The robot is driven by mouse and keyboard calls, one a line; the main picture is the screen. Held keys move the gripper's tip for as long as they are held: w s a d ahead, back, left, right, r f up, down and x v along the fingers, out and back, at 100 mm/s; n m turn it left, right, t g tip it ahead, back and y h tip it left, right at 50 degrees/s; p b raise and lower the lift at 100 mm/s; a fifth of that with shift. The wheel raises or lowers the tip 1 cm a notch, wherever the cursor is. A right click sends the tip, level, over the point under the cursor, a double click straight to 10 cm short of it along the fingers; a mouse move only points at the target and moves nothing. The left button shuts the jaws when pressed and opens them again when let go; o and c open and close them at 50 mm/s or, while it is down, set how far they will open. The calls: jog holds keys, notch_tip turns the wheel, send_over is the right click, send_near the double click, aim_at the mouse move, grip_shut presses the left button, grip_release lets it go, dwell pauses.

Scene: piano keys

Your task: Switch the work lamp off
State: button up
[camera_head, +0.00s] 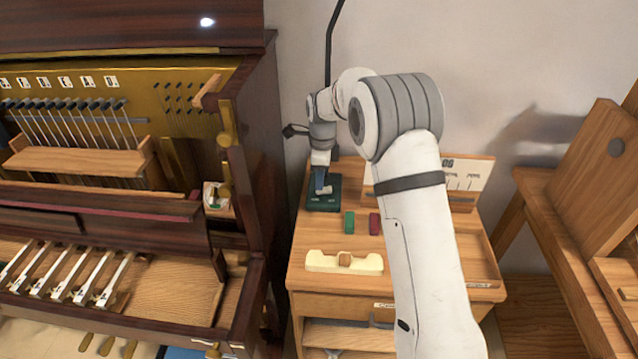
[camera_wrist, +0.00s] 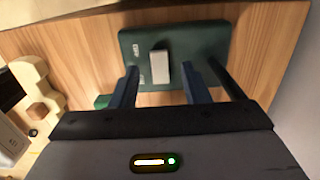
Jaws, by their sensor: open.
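The work lamp's dark green base (camera_head: 322,204) stands at the back left of the small wooden cabinet, with a dark pole (camera_head: 331,60) rising behind it. In the wrist view the green base (camera_wrist: 190,45) fills the upper middle and carries a pale rocker switch (camera_wrist: 159,67). My gripper (camera_head: 322,186) points down over the base. In the wrist view its two blue fingers (camera_wrist: 158,88) are apart, one on each side of the switch's near end, with nothing between them. Whether the fingertips touch the base I cannot tell. The lamp's head is out of view.
A green block (camera_head: 349,222) and a red block (camera_head: 374,223) lie just in front of the base. A cream wooden piece (camera_head: 343,262) lies nearer the cabinet's front. An opened piano (camera_head: 120,150) stands close on the left, and a wooden frame (camera_head: 580,190) on the right.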

jog(key=shift+d+r, duration=0.1)
jog(key=shift+r, duration=2.05)
jog(key=shift+s+r, duration=0.1)
jog(key=shift+r, duration=0.05)
jog(key=s+d+r+n+t, duration=0.1)
jog(key=s+d+r+n, duration=0.95)
jog(key=s, duration=0.45)
jog(key=s+d+n, duration=0.4)
jog(key=s, duration=0.6)
jog(key=s+d+f+n+t, duration=0.1)
jog(key=s+d+n, duration=0.3)
jog(key=s, duration=0.6)
jog(key=shift+s+f+t, duration=0.15)
jog(key=shift+f+t, duration=0.15)
